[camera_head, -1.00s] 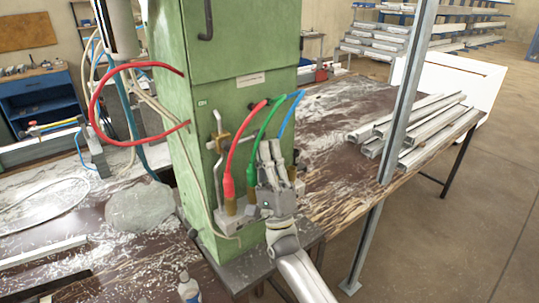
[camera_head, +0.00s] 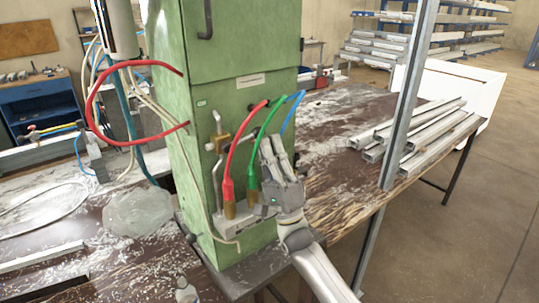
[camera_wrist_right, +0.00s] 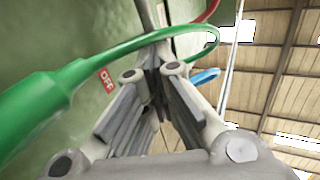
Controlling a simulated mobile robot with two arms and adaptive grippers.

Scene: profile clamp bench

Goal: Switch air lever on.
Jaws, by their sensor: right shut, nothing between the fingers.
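The green cabinet (camera_head: 235,108) stands on the bench and carries a brass valve (camera_head: 218,143) with a grey handle pointing up. I cannot tell whether this is the air lever. A red "OFF" label (camera_wrist_right: 106,80) shows on the green panel in the right wrist view. A grey rod (camera_wrist_right: 147,14) shows just beyond the fingertips there; I cannot tell what it belongs to. My right gripper (camera_head: 271,146) is shut and empty, fingers up, in front of the cabinet's right side, by the green hose. It also shows in the wrist view (camera_wrist_right: 152,52). My left gripper is not in view.
The red hose (camera_head: 235,150), green hose (camera_head: 255,145) and blue hose (camera_head: 291,108) run close beside the right gripper. A wooden bench (camera_head: 340,130) lies right, with metal profiles (camera_head: 425,130) on it. A steel post (camera_head: 405,100) stands in front of it.

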